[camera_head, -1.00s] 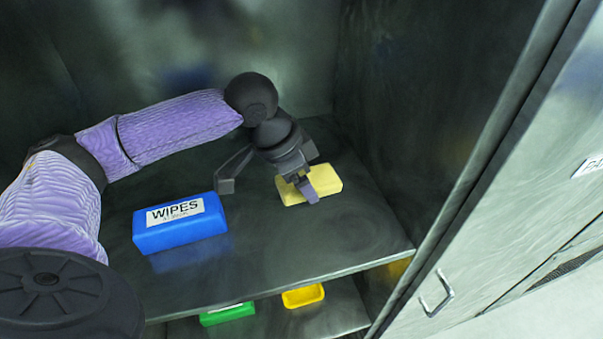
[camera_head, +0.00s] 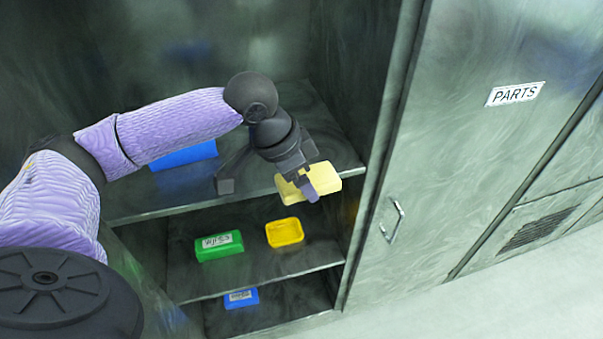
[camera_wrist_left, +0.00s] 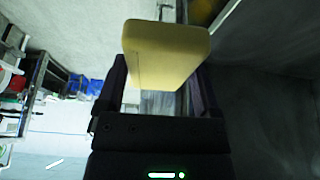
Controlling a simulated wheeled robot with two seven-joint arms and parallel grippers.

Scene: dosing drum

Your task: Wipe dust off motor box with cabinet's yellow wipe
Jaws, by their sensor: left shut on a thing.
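The yellow wipe (camera_head: 322,185) is a pale yellow block held in my left gripper (camera_head: 302,181). The gripper is shut on it, in front of the cabinet's upper shelf in the head view. In the left wrist view the yellow wipe (camera_wrist_left: 165,52) sits between the two dark fingers (camera_wrist_left: 160,85). The cabinet (camera_head: 320,100) stands open, dark green-grey inside. The motor box cannot be made out in these frames. My right gripper is not in view.
A blue box (camera_head: 185,155) stands on the upper shelf, partly behind my arm. Pale floor (camera_head: 480,310) lies clear at lower right.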

